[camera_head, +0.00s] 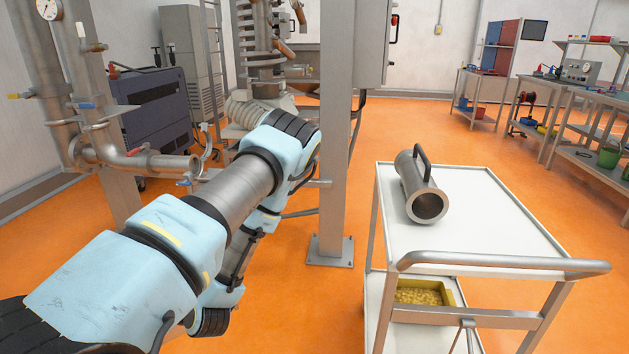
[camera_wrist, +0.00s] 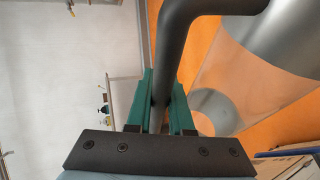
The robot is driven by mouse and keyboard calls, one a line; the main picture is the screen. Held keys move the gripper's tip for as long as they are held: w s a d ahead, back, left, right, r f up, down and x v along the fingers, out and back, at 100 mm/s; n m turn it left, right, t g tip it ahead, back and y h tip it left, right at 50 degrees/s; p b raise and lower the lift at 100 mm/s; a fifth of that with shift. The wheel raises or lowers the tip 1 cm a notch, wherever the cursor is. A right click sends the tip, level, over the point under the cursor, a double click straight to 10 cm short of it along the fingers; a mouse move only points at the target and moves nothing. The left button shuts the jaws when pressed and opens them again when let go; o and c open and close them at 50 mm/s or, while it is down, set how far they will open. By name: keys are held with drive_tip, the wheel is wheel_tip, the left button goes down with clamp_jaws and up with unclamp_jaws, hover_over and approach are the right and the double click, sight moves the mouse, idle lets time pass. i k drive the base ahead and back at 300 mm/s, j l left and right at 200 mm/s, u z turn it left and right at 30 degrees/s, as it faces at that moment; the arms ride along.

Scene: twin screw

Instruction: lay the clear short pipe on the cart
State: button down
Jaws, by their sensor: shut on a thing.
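My gripper (camera_wrist: 163,92) has its green fingers shut on a dark bent handle (camera_wrist: 174,45) in the wrist view. The handle runs up and bends right, out of the picture. Beside it a pale, seemingly see-through body shows over the orange floor, with grey curved parts; I take this to be the clear short pipe, mostly cut off. In the head view my arm hides the gripper and its load. The white cart (camera_head: 470,222) stands at right. An opaque metal pipe (camera_head: 410,182) with a black handle lies on its top, towards the far left part.
The cart has a push bar (camera_head: 500,262) at its near end and a yellow bin (camera_head: 425,292) below. Its top is bare right of the metal pipe. A grey post (camera_head: 333,150) stands between arm and cart. Fixed pipework (camera_head: 135,158) is at left.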

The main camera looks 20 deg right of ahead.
sight(489, 210)
drive_tip(key=k+l+u, duration=0.35)
drive_tip(key=k+l, duration=0.65)
drive_tip(key=l, duration=0.45)
drive_tip(key=k+l+u, duration=0.35)
drive_tip(key=k+l, duration=0.85)
drive_tip(key=k+l+u, duration=0.15)
drive_tip(key=k+l, duration=0.25)
drive_tip(key=l, duration=0.25)
drive_tip(key=k+l+u, duration=0.15)
drive_tip(key=k+l, duration=0.3)
drive_tip(key=l, duration=0.15)
drive_tip(key=l+u, duration=0.1)
drive_tip(key=l, duration=0.5)
drive_tip(key=k+l+u, duration=0.1)
drive_tip(key=l, duration=0.45)
drive_tip(key=k+l+u, duration=0.1)
drive_tip(key=l, duration=0.5)
